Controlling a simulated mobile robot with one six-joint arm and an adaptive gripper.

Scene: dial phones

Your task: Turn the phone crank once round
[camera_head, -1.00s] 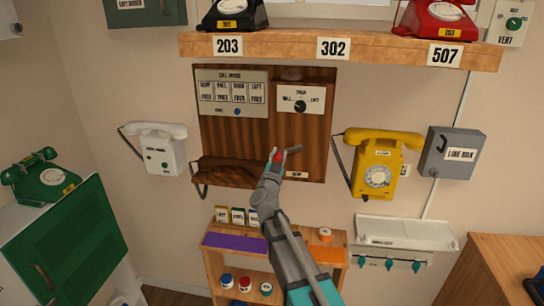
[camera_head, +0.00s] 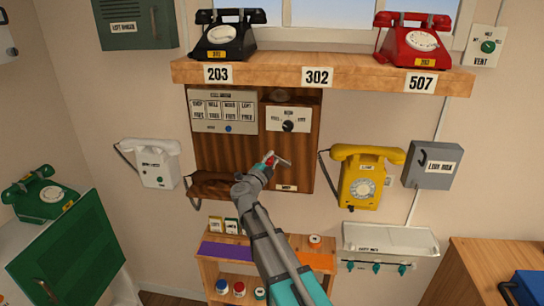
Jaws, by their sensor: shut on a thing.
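The wooden wall phone (camera_head: 228,152) hangs in the middle of the wall. It has a call board on its left and a panel with a black dial on its right. Its crank (camera_head: 284,161) is a short grey bar low on the right part, pointing down to the right from my gripper. My gripper (camera_head: 268,160) is shut at the crank's left end, around a small red part that looks like its knob. My fingers hide most of that knob and some of the crank.
A shelf (camera_head: 330,80) with a black phone (camera_head: 229,36) and a red phone (camera_head: 417,38) is above. A yellow phone (camera_head: 363,178) is close on the right, a white phone (camera_head: 155,165) on the left. A small wooden rack (camera_head: 228,250) stands below.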

